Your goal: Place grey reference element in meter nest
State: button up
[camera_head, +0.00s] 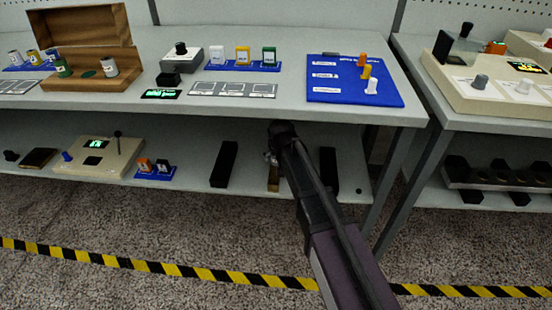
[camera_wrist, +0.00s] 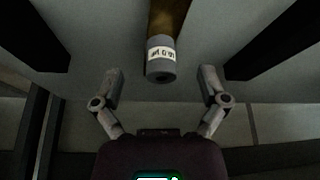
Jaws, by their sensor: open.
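In the wrist view a grey cylinder with a white label (camera_wrist: 160,62) shows at the end of a brown bar (camera_wrist: 168,18); its label is not clearly readable. My gripper (camera_wrist: 160,88) is open, with one finger on each side of the cylinder's near end and clear gaps on both sides. In the head view my gripper (camera_head: 271,156) is at the lower shelf, over the brown bar (camera_head: 273,180); the grey cylinder cannot be made out there. A cream device with a green display (camera_head: 118,157) and a dark square stands on the lower shelf; I cannot tell whether it is the meter.
Black bars (camera_head: 224,164) and (camera_head: 328,170) lie on either side of my gripper. The upper shelf (camera_head: 300,108) overhangs the lower one. A blue board (camera_head: 335,95) and label cards (camera_head: 233,90) are on top. A table leg (camera_head: 385,190) stands to the right.

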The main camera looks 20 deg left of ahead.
jog(key=shift+w+a, duration=0.45)
jog(key=shift+w, duration=0.4)
jog(key=shift+w, duration=0.1)
jog(key=shift+w+a, duration=0.35)
jog(key=shift+w, duration=0.3)
jog(key=b+x, duration=0.4)
jog(key=x, duration=0.1)
jog(key=shift+b, duration=0.35)
grip_shut()
jog(key=shift+r, duration=0.1)
